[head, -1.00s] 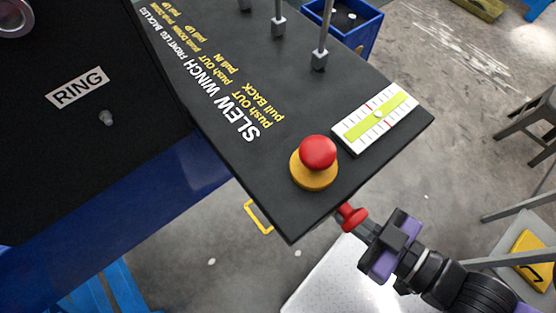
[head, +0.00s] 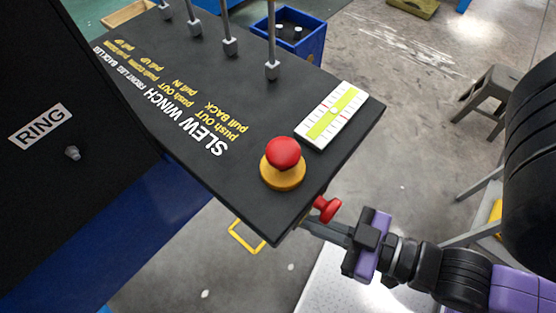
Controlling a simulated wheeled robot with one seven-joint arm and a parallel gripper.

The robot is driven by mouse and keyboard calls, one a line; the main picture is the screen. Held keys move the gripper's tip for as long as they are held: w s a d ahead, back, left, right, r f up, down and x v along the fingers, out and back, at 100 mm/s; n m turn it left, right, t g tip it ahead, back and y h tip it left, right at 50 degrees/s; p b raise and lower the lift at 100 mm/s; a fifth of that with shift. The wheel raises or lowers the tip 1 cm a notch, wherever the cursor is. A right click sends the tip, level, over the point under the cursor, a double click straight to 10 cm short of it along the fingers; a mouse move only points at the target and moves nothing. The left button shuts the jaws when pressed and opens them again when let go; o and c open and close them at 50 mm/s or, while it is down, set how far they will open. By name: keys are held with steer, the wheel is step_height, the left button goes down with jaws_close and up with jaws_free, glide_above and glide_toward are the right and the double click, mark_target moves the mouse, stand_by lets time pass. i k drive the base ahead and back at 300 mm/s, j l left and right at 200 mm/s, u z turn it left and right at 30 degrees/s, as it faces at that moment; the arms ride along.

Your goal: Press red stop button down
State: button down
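The red stop button (head: 284,154) is a round mushroom cap on a yellow-orange base (head: 283,177), near the front corner of the black control panel (head: 240,180). Its cap stands raised above the base. My gripper (head: 308,227), black with a purple body behind it, is to the lower right of the button, beside the panel's right edge and apart from the button. Its fingers point left and look like a single dark bar, so their opening is unclear. A second, smaller red knob (head: 326,208) shows just above the fingers, by the panel's side.
A white and yellow-green level gauge (head: 334,114) lies beside the button. Several upright grey levers (head: 272,68) stand at the panel's back. A yellow handle (head: 247,236) is below the panel. A blue bin (head: 288,32) and a dark stool (head: 492,100) stand behind.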

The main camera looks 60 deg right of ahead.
mark_target(283, 154)
steer(key=k+l+z, duration=0.1)
steer(key=k+z, duration=0.35)
steer(key=k+l+z, duration=0.25)
steer(key=k+z, duration=0.15)
steer(key=k, duration=0.1)
